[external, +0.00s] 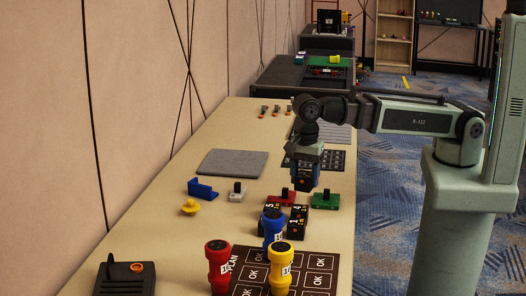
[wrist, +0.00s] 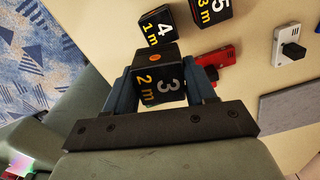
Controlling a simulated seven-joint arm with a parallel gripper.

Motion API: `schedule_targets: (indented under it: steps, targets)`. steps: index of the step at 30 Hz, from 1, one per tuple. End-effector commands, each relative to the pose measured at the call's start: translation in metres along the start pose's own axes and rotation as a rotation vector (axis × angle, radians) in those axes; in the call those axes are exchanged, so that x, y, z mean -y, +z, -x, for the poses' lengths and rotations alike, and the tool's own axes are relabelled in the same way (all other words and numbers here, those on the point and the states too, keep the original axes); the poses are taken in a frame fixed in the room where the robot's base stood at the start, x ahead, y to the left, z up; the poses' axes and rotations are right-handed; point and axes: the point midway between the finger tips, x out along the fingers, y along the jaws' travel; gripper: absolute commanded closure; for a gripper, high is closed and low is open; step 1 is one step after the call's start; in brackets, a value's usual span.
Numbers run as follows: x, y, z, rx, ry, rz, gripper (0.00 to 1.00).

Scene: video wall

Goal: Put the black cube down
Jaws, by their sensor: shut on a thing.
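My gripper (external: 304,178) is above the table, shut on a black cube (external: 303,184). In the wrist view the held black cube (wrist: 160,84) sits between the blue fingers of my gripper (wrist: 160,90), showing "3" and "2 m" and an orange dot on another face. Other black cubes, one marked "4" and "1 m" (wrist: 157,28) and one marked "5" and "3 m" (wrist: 210,10), rest on the table beyond it. In the external view the black cubes (external: 298,224) stand in a small group below and in front of my gripper.
A red block (external: 281,199), green block (external: 325,201) and white block (external: 237,193) lie near the cubes. Blue (external: 273,228), red (external: 217,265) and yellow (external: 281,266) dumbbell-shaped pieces stand at the dark "OK" board (external: 318,262). A grey pad (external: 232,163) lies farther back. Bare table shows left of the cubes.

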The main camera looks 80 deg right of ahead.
Motion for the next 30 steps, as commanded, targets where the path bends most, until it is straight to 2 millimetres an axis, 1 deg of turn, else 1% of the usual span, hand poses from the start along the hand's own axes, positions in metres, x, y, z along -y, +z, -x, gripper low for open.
schedule_targets:
  steps: [1,8,17,26,30]
  targets:
    - [0.012,-0.010,0.000,0.000,0.001,-0.029,0.76]
    - [0.059,-0.051,0.001,-0.002,0.003,-0.138,0.76]
    - [0.125,-0.111,0.003,-0.003,0.007,-0.283,0.76]
    - [0.195,-0.179,0.007,-0.004,0.010,-0.426,0.76]
    - [0.231,-0.213,0.009,-0.003,0.011,-0.489,0.76]
